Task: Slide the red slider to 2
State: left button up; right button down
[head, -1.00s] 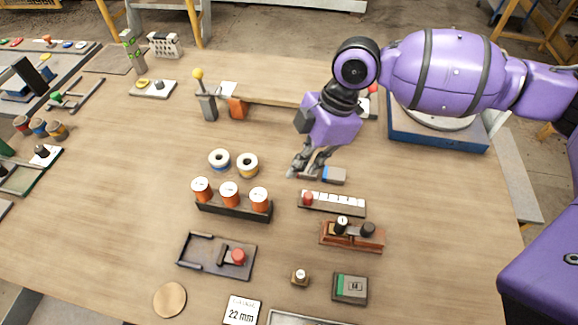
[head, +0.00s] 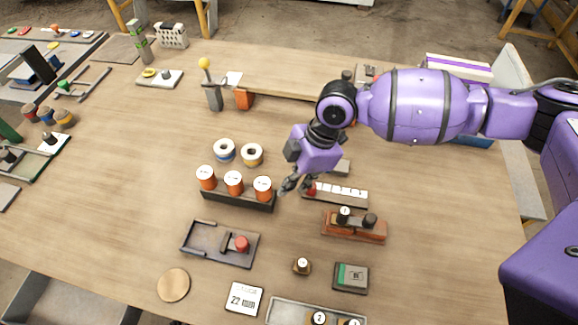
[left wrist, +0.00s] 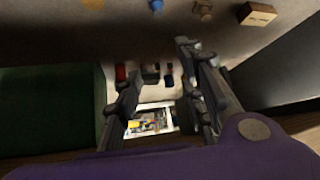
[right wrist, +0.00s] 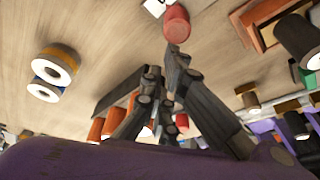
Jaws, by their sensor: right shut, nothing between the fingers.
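The red slider (head: 311,191) is a small red knob at the left end of a narrow base with a white marked strip (head: 340,195). The marks are too small to read. In the right wrist view the red slider (right wrist: 177,22) stands just beyond the fingertips. My right gripper (head: 289,187) is shut and empty, low beside the slider on its left; I cannot tell whether it touches. It also shows in the right wrist view (right wrist: 172,50). My left gripper (left wrist: 158,62) is open and empty in the left wrist view, away from the strip; the head view does not show it.
A rack of orange cylinders (head: 238,200) stands close left of my right gripper. A wooden block with dark knobs (head: 353,230) lies in front of the strip. The table right of the strip is clear.

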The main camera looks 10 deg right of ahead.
jog(key=d, duration=0.1)
jog(key=s+d, duration=0.1)
jog(key=d+p, duration=0.1)
jog(key=d, duration=0.1)
jog(key=shift+s+d+r, duration=0.1)
jog(key=shift+s, duration=0.2)
jog(key=shift+s+d, duration=0.2)
jog(key=shift+d, duration=0.1)
jog(key=v, duration=1.1)
jog(key=shift+r, duration=0.35)
jog(key=shift+f, duration=0.1)
